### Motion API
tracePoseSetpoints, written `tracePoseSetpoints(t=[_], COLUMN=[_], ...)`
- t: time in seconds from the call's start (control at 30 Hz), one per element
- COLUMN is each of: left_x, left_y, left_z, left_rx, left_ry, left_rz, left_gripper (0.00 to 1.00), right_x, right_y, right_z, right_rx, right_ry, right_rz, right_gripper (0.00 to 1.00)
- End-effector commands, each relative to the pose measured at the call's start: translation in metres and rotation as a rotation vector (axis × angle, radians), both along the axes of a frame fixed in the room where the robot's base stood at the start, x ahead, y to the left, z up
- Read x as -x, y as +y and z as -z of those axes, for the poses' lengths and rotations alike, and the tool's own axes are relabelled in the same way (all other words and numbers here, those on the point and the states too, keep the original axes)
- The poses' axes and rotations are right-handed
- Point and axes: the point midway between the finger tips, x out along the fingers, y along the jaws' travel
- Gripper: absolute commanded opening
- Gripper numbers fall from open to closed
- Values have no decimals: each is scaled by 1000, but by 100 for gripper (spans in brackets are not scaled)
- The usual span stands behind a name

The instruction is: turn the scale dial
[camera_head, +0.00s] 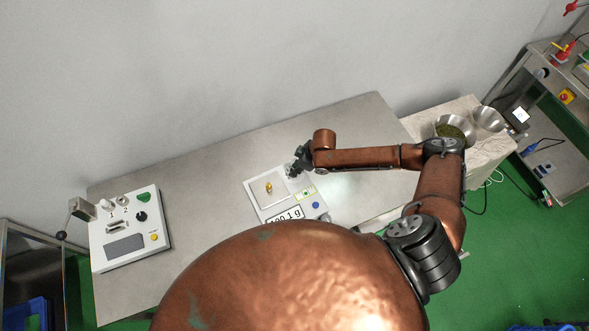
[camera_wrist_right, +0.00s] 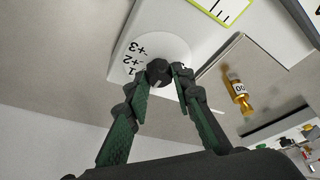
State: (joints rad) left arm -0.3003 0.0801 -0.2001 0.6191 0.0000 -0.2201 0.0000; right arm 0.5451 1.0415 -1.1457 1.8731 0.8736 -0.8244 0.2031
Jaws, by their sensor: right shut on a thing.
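The white scale (camera_head: 258,201) stands on the grey table, with a small brass weight (camera_head: 268,187) on its plate and a readout (camera_head: 285,216) that seems to say 100.1 g. The black scale dial (camera_wrist_right: 158,70) shows in the right wrist view, on a white disc marked with numbers such as +2 and +3. My right gripper (camera_wrist_right: 161,82) has its fingertips on both sides of the dial and is shut on it. In the head view this gripper (camera_head: 292,173) is at the scale's back right corner and hides the dial. My left gripper is not in view.
A white control box (camera_head: 127,256) with knobs, a green button and a grey screen stands at the table's left. A metal bowl of green leaves (camera_head: 452,131) and a second bowl (camera_head: 489,118) are on a side table at right. The table (camera_head: 220,155) behind the scale is clear.

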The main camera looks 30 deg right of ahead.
Motion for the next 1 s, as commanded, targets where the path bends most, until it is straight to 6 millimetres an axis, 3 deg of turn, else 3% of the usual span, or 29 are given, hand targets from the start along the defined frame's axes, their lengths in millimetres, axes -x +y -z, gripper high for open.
tracePoseSetpoints(t=[0.27,0.53,1.0], left_x=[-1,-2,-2], left_y=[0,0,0], left_z=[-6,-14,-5], left_rx=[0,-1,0], left_ry=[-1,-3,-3], left_rz=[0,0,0], left_gripper=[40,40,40], right_x=[0,-2,-3], right_y=[-1,-2,-3], right_z=[-2,-2,0], right_rx=[-9,-8,-8], right_ry=[0,-1,0], right_rz=[-63,-242,-540], right_gripper=[0,0,0])
